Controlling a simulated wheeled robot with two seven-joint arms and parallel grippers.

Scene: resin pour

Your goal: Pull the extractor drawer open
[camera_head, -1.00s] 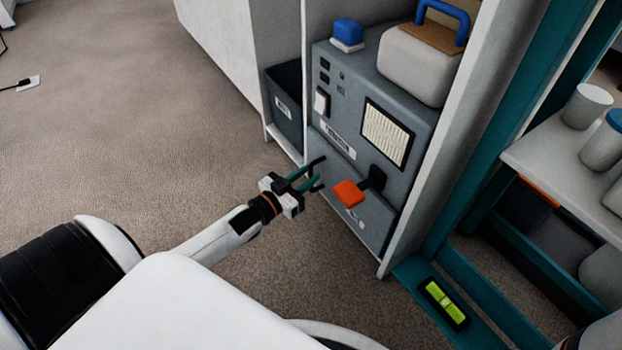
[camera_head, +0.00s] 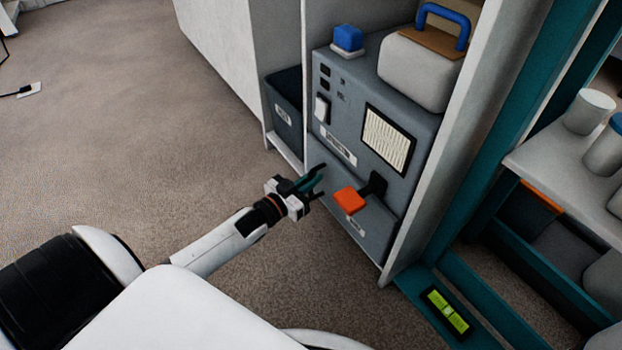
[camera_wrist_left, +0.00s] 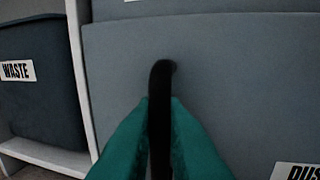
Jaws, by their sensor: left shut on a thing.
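The extractor (camera_head: 345,103) is a grey box in a white cabinet. Its drawer front (camera_head: 336,190) is the lower grey panel, which also fills most of the left wrist view (camera_wrist_left: 230,80). The drawer looks closed or nearly so; a small gap cannot be told. My left gripper (camera_head: 315,180) is at the left part of the drawer front, its teal fingers shut on the black bar handle (camera_wrist_left: 160,90), which stands upright between them in the wrist view. The fingers partly hide the handle. My right gripper is not in view.
An orange lever (camera_head: 349,201) sticks out from the extractor just right of my gripper. A dark waste bin (camera_head: 284,108) stands to the left behind a white cabinet divider. A teal frame (camera_head: 480,290) with a green level stands at right.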

